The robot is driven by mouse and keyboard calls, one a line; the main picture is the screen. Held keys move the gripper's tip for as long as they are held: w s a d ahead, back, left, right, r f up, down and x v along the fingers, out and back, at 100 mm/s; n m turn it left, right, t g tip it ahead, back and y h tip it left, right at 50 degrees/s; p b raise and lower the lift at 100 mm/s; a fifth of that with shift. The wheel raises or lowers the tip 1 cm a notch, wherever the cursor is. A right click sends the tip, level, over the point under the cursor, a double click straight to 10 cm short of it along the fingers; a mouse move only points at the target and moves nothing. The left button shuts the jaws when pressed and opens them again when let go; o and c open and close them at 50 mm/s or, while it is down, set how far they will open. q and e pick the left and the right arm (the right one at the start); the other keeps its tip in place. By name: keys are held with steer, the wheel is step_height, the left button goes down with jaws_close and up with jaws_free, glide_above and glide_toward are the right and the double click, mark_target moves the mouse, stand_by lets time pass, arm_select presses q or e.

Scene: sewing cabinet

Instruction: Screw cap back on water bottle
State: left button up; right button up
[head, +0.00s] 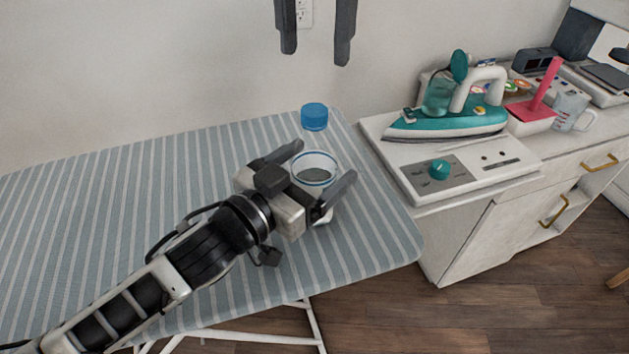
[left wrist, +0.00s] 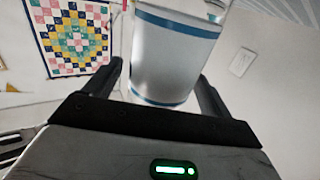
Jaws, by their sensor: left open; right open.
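The water bottle stands on the ironing board, with a pale label (head: 315,160) edged in blue bands. Its clear upper part is hard to see against the board. The blue cap (head: 314,116) appears in line above the label; I cannot tell whether it is seated on the neck. My left gripper (head: 326,162) is open, with one finger on each side of the bottle. In the left wrist view the label (left wrist: 175,55) fills the space between the fingers. My right gripper (head: 316,52) is open and empty, pointing down above the cap.
The striped ironing board (head: 90,210) is clear left of my left arm. A cabinet to the right carries a teal iron (head: 450,122), a white control panel (head: 458,172), a red-handled item (head: 540,95) and a clear cup (head: 570,110). A wall stands behind.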

mark_target(314, 109)
arm_select(q)
steer(key=shift+x, duration=0.9)
jaws_close()
arm_select(e)
steer(key=m, duration=0.7)
steer(key=shift+m, duration=0.3)
steer(key=m, duration=0.6)
steer(key=shift+f, duration=4)
